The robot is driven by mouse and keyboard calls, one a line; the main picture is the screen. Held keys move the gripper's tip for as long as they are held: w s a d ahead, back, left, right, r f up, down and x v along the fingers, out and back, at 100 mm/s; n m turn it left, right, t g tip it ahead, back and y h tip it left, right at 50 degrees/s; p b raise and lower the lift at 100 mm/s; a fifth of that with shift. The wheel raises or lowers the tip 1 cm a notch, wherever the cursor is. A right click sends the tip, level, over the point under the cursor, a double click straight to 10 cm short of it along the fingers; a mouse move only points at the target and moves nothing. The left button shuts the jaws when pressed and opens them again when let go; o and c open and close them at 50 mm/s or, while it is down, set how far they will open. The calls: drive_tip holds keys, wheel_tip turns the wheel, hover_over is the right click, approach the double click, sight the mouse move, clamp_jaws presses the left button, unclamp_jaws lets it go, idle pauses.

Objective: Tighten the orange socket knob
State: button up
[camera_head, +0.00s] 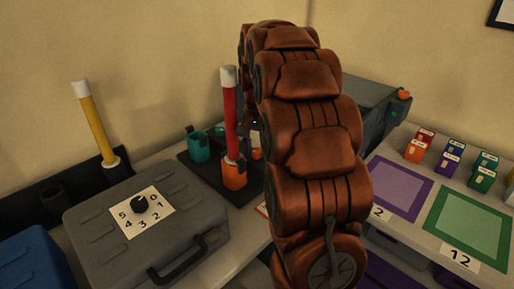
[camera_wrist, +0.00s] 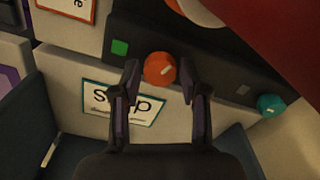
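The orange knob (camera_wrist: 159,69), round with a pale line on its face, sits on the front of a dark base in the wrist view. My gripper (camera_wrist: 160,76) is open, with one finger on each side of the knob; I cannot tell whether they touch it. In the head view, the orange socket (camera_head: 234,176) holds an upright red rod (camera_head: 230,115) with a white top on the dark base (camera_head: 202,178). My arm hides most of my gripper there.
A teal knob (camera_wrist: 270,104) is right of the orange one, and a green square (camera_wrist: 119,47) left. A teal socket (camera_head: 198,145) stands on the base. A grey case (camera_head: 100,215) with a dial lies left.

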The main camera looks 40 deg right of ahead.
sight(257, 150)
drive_tip(key=shift+o, duration=1.1)
wheel_tip(257, 150, up, 12)
idle(1.2)
